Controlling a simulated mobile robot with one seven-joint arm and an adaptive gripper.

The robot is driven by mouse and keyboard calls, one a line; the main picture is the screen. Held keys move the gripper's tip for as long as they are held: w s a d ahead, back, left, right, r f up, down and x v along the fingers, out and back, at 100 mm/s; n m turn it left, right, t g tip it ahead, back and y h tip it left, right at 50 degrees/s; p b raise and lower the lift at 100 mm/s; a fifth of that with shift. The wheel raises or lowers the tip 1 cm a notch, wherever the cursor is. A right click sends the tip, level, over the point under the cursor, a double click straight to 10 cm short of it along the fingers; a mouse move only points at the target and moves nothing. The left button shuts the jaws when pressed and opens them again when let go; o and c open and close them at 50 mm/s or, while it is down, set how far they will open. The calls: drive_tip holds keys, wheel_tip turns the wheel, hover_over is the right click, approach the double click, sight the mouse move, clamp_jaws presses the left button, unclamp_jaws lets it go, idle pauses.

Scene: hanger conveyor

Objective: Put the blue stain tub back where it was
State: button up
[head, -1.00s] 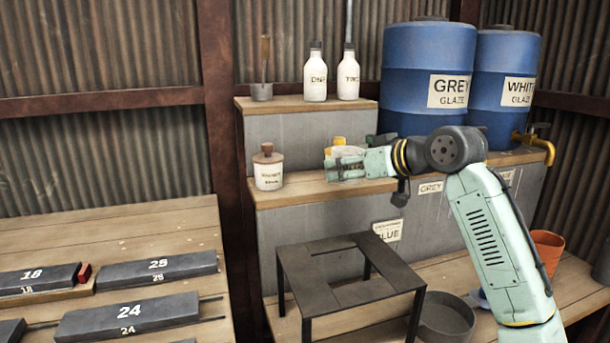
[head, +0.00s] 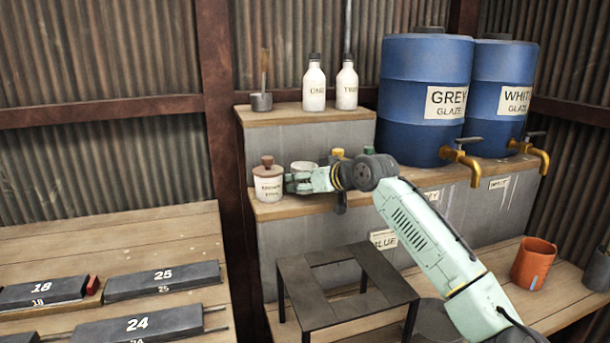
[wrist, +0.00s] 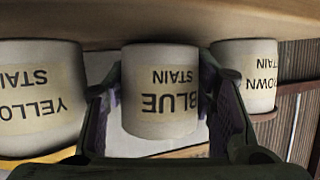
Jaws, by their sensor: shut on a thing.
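My gripper (head: 300,182) is at the left part of the shelf, shut on the blue stain tub (head: 303,166). The tub is pale, and its top shows just behind the fingers. The wrist view is upside down and shows the blue stain tub (wrist: 160,92) between my fingers (wrist: 165,115), its BLUE STAIN label facing me. It looks upright. I cannot tell whether its base touches the shelf. The brown stain tub (head: 268,188), with a brown lid, stands just left of my gripper. The yellow stain tub (wrist: 38,95) is on the other side, its yellow lid (head: 337,153) partly hidden by my arm.
A green lid (head: 369,150) shows behind my arm. White bottles (head: 314,85) stand on the step above. Blue glaze drums (head: 425,70) with taps are at right. A dark stand (head: 300,285) is below.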

drive_tip(key=shift+a, duration=0.1)
drive_tip(key=shift+f, duration=0.15)
drive_tip(key=o, duration=1.2)
drive_tip(key=shift+o, duration=0.2)
drive_tip(key=shift+f+b, duration=0.15)
drive_tip(key=shift+b, duration=0.3)
drive_tip(key=b+v, duration=0.3)
drive_tip(key=v, duration=0.8)
drive_tip(key=shift+a, duration=0.1)
